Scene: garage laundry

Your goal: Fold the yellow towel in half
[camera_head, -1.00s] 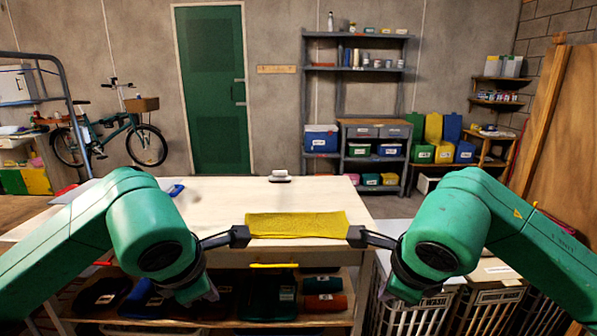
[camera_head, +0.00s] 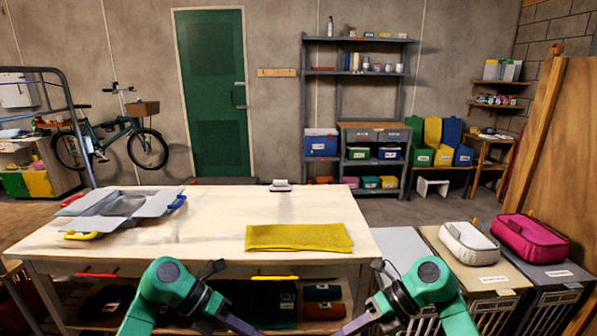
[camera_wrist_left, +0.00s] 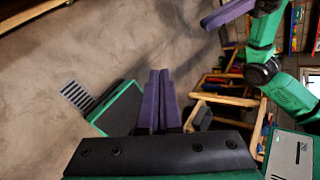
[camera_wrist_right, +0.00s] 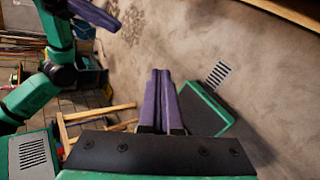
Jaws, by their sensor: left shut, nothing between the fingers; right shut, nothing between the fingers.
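The yellow towel (camera_head: 298,238) lies as a neat, flat, wide rectangle at the front right of the pale wooden table (camera_head: 215,238). Its long side runs along the table's front edge. I cannot tell how many layers it has. My left gripper (camera_wrist_left: 159,72) is shut and empty in the left wrist view, with its purple fingers together above the floor. My right gripper (camera_wrist_right: 160,72) is also shut and empty in the right wrist view. Both are away from the towel.
A grey open-flapped container (camera_head: 110,205) with coloured handles stands at the table's left. A small pale object (camera_head: 280,186) is at the back edge. Lidded hampers stand right of the table, with a white bag (camera_head: 468,243) and a pink bag (camera_head: 530,238) on top. The table's middle is clear.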

